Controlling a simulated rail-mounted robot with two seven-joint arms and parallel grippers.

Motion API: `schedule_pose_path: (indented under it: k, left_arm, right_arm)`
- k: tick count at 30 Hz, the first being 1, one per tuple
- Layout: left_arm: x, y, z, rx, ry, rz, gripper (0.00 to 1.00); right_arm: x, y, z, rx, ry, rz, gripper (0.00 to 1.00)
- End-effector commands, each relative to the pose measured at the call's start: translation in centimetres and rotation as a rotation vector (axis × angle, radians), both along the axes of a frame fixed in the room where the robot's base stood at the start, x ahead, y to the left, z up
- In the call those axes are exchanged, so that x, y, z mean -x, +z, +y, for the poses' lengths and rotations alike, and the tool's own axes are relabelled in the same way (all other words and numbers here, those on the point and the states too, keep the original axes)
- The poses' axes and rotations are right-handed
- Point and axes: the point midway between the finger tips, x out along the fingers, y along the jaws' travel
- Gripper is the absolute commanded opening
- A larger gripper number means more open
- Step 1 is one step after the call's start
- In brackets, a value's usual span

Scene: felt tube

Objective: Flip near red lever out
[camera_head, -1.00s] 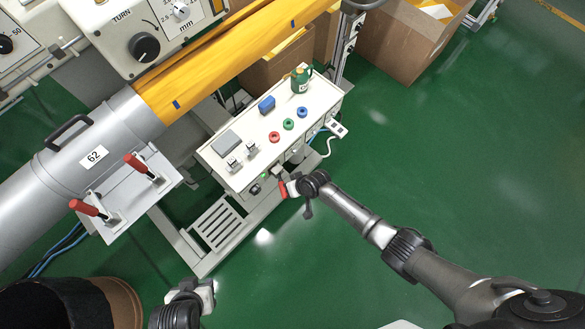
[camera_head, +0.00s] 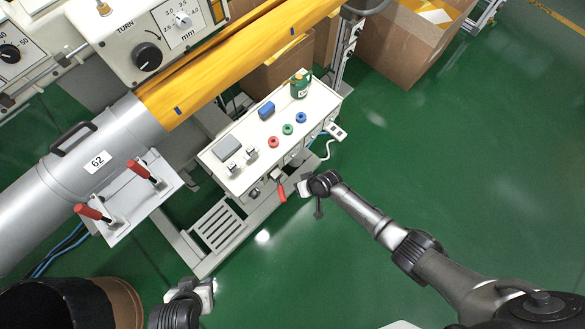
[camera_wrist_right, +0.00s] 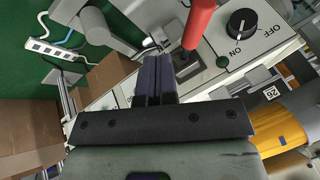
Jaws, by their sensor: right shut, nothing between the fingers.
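A red-handled lever (camera_head: 282,191) sticks out from the front of the white control box, below its panel. My right gripper (camera_head: 304,189) is just right of it in the head view, with a small gap. In the right wrist view the red handle (camera_wrist_right: 199,24) is up and to the right of my shut, empty fingers (camera_wrist_right: 154,62). Two more red levers, one (camera_head: 139,170) farther and one (camera_head: 92,212) nearer, stand on a bracket on the grey tube at left. My left gripper (camera_head: 205,292) is at the bottom; its opening cannot be made out.
The control box (camera_head: 212,158) carries several coloured buttons and a green bottle (camera_head: 300,84). In the wrist view a black ON/OFF knob (camera_wrist_right: 242,22) is beside the lever. A dark bin (camera_head: 125,300) stands at bottom left.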

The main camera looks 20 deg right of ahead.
Motion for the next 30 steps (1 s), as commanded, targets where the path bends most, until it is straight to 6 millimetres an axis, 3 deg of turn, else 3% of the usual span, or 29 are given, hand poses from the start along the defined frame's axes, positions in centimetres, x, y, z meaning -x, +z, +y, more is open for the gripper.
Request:
schedule_pose_path:
  k: [1, 3, 12, 19, 30]
  left_arm:
    - [0.0, 1.0, 0.0, 0.001, 0.001, -0.001, 0.43]
    - [0.0, 1.5, -0.2, 0.006, 0.002, -0.001, 0.43]
    - [0.0, 2.9, -0.3, 0.012, 0.007, 0.0, 0.43]
    - [0.0, 3.3, -0.4, 0.016, 0.01, -0.001, 0.43]
    - [0.0, 3.3, -0.4, 0.013, 0.007, 0.0, 0.43]
  right_arm:
    - [0.4, 1.6, -0.3, -0.002, 0.002, -0.005, 0.0]
    - [0.9, 2.7, -0.9, -0.001, 0.001, -0.003, 0.0]
    - [2.6, 6.6, -2.7, -0.002, 0.001, -0.002, 0.0]
    - [3.2, 7.8, -3.3, -0.002, 0.001, -0.001, 0.0]
    - [3.2, 8.0, -3.3, -0.001, 0.0, -0.002, 0.0]
